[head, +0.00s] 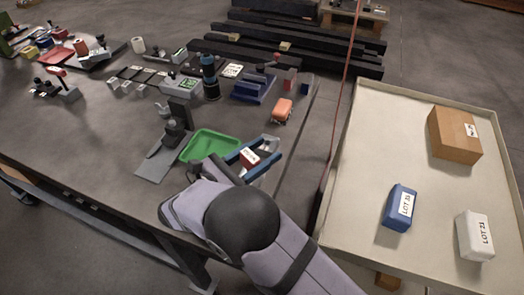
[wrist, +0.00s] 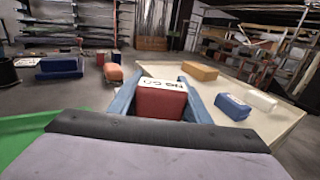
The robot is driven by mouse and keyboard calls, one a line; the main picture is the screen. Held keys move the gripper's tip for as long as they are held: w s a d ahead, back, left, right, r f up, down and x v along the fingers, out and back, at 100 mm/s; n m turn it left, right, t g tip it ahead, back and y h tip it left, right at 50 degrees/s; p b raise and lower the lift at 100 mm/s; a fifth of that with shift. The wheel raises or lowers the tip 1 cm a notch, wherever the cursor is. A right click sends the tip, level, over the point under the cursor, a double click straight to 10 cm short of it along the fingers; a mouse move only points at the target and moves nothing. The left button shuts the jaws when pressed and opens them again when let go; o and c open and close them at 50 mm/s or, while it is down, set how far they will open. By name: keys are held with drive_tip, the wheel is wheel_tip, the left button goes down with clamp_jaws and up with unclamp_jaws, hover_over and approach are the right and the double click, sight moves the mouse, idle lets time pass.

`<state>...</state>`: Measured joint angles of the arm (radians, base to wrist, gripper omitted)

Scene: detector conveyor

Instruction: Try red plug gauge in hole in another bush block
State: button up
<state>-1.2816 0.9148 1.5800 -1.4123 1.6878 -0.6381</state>
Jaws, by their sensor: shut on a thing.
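My gripper (head: 268,148) has blue fingers and is shut on a red block-shaped piece with a white lettered label, which I take for the red plug gauge (head: 250,158). In the wrist view the red gauge (wrist: 160,102) sits between the two fingers (wrist: 161,80), label up; its lower end is hidden. The gripper is at the table's near right part, just right of the green tray (head: 208,146). A dark blue block (head: 252,88) stands farther back and also shows in the wrist view (wrist: 60,67). I cannot tell which pieces are bush blocks, and no hole is clear.
An orange rounded piece (head: 282,110) lies beyond the gripper. A dark cylinder (head: 210,78) and a grey stand (head: 172,138) rise to the left. A pale tray table (head: 365,120) at right holds a brown box (head: 452,135), a blue box (head: 396,211) and a white box (head: 472,238).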

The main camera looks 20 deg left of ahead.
drive_tip(key=shift+f, duration=0.2)
drive_tip(key=shift+r, duration=0.2)
drive_tip(key=shift+r+p, duration=0.85)
drive_tip(key=shift+f+b, duration=1.1)
drive_tip(key=shift+f, duration=0.8)
drive_tip(key=shift+r, duration=0.1)
idle(0.7)
wheel_tip(320, 180, up, 6)
drive_tip(key=p, duration=0.5)
drive_tip(key=shift+r, duration=0.25)
idle(0.4)
drive_tip(key=shift+d, duration=0.15)
